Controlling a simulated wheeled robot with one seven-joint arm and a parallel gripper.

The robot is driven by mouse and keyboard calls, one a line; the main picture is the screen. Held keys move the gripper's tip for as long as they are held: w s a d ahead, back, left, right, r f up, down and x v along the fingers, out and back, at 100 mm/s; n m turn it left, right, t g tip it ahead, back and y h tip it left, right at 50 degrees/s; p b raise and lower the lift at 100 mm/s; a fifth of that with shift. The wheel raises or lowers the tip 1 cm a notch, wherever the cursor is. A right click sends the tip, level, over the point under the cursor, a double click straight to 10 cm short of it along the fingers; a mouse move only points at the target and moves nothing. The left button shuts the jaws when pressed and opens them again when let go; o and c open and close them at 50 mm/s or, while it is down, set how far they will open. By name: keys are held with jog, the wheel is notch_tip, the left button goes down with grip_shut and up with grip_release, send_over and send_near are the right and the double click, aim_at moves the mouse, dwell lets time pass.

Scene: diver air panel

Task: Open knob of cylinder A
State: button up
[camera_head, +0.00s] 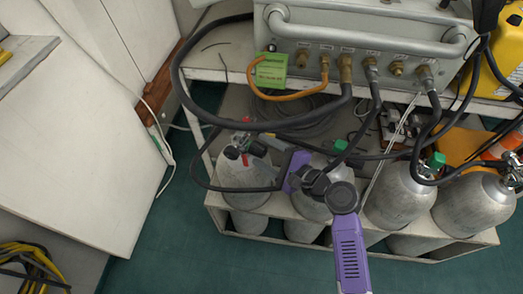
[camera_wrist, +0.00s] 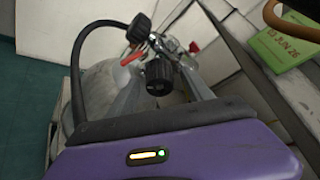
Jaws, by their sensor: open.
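Several grey cylinders stand in a rack in the head view; I cannot read a letter on any. My gripper faces the leftmost cylinder (camera_head: 243,172), which also shows in the wrist view (camera_wrist: 98,92). Its valve has a black ribbed knob (camera_wrist: 158,76), a second black knob (camera_wrist: 138,28) and a red lever (camera_wrist: 133,55). My gripper (camera_wrist: 160,62) is open, its two grey fingers spread on either side of the nearer ribbed knob. Whether they touch it I cannot tell.
Black hoses (camera_head: 182,80) loop from the panel (camera_head: 365,40) above down to the cylinders, close around my gripper. A green date tag (camera_head: 270,70) hangs at the panel's left. The rack (camera_head: 222,212) edge runs below. Green floor (camera_head: 165,235) is free at left.

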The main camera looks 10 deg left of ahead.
jog(key=shift+w+a+f, duration=0.1)
jog(key=shift+w+a, duration=0.2)
jog(key=shift+a, duration=0.15)
jog(key=shift+c, duration=0.2)
grip_shut()
